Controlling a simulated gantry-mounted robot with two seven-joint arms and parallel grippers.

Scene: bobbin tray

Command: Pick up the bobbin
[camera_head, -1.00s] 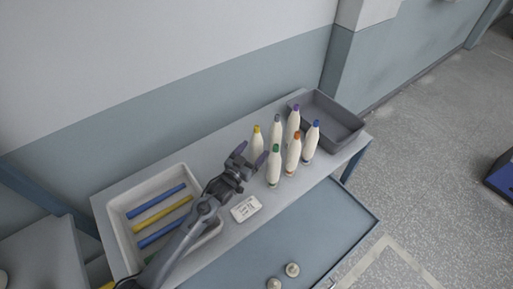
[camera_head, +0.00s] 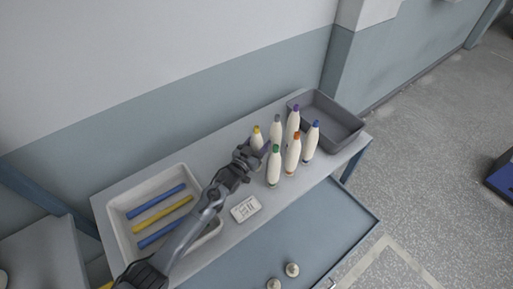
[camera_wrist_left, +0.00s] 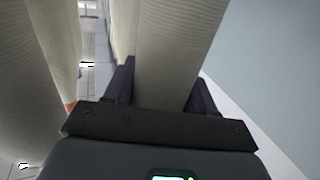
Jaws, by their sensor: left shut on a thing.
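Several cream bobbins with coloured tips stand upright on the table. My left gripper (camera_head: 257,152) is at the yellow-tipped bobbin (camera_head: 256,138), the one nearest the wall at the left of the group, and is shut on it. In the left wrist view a cream bobbin (camera_wrist_left: 175,50) stands between the two dark fingers (camera_wrist_left: 160,92); its tip is hidden. The green-tipped bobbin (camera_head: 274,169) is close beside the gripper on the front side. My right gripper is not in view.
Grey-, purple-, orange- and blue-tipped bobbins (camera_head: 293,155) stand close behind. An empty grey bin (camera_head: 345,128) is at the far end. A white tray (camera_head: 120,222) holds blue and yellow rods. A white label card (camera_head: 246,208) lies near the front edge.

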